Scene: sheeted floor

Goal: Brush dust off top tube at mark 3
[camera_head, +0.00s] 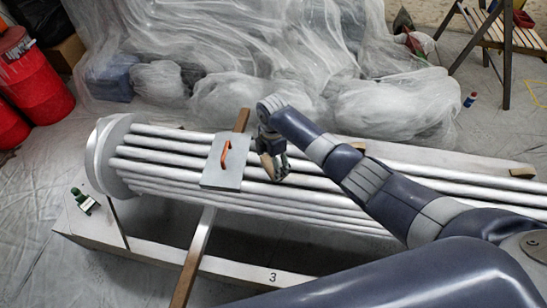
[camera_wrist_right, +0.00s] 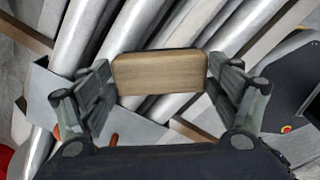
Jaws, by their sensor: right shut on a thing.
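A bundle of long silvery tubes (camera_head: 160,143) lies across the white frame, and its top tubes run from the round end disc to the right. The black mark 3 (camera_head: 273,277) is on the frame's front beam. My right gripper (camera_head: 274,174) is over the upper tubes, right of the metal plate. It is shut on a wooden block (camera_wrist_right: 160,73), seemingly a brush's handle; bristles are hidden. Whether the block touches a tube is unclear. Tubes show behind it in the right wrist view (camera_wrist_right: 130,28). Dust cannot be made out. My left gripper is not in view.
A grey plate (camera_head: 222,178) with an orange handle (camera_head: 226,151) rests on the tubes. A small green object (camera_head: 84,201) sits on the frame's left end. Red drums (camera_head: 38,90) stand left, and plastic-covered heaps (camera_head: 240,100) lie behind.

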